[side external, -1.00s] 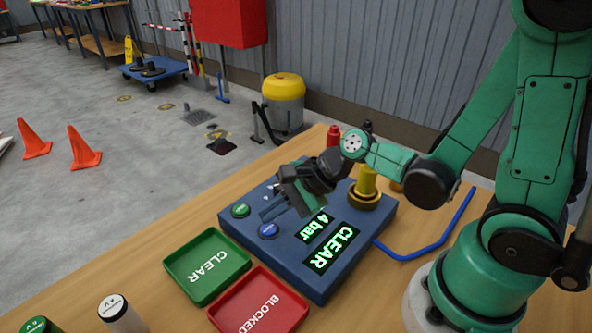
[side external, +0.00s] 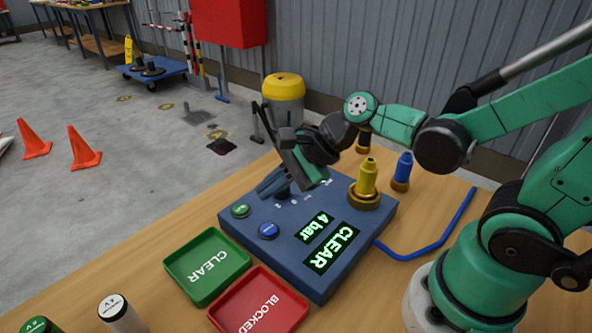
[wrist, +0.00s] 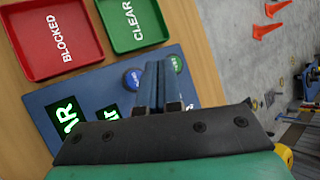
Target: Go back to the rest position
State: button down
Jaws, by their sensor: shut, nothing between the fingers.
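My gripper (side external: 268,187) is shut and empty, with its blue-grey fingers pointing down and left over the back part of the blue control box (side external: 290,258). In the wrist view the shut fingers (wrist: 157,85) show above the box, close to its blue button and green button. The box's screens glow green and read "CLEAR" (side external: 331,246) and "4 bar" (side external: 311,228). The green button (side external: 241,210) and blue button (side external: 268,230) sit on its left side. A brass nozzle (side external: 367,180) stands upright on the box's back right corner. My gripper hides part of the box's back edge.
A green CLEAR tray (side external: 207,267) and a red BLOCKED tray (side external: 258,302) lie in front of the box. A blue nozzle (side external: 403,168) and a blue bent tube (side external: 430,245) are at right. White (side external: 120,314) and green cylinders stand at front left.

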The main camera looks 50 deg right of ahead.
dwell(0.5)
jog(key=shift+s+d+n+h, duration=0.15)
jog(key=shift+d+n+h, duration=0.2)
jog(key=shift+n, duration=0.55)
jog(key=s+d+r+n+h, duration=0.2)
jog(key=d+n+h, duration=0.3)
jog(key=n, duration=1.1)
jog(key=shift+s+d+r+n, duration=0.25)
jog(key=shift+d+r+n, duration=0.1)
jog(key=shift+d+n, duration=0.05)
jog(key=shift+h, duration=0.25)
jog(key=w+a+r+n+g, duration=0.3)
jog(key=a+r+n+g, duration=0.2)
jog(key=n, duration=1.3)
jog(key=shift+a+g, duration=0.9)
jog(key=shift+a, duration=0.15)
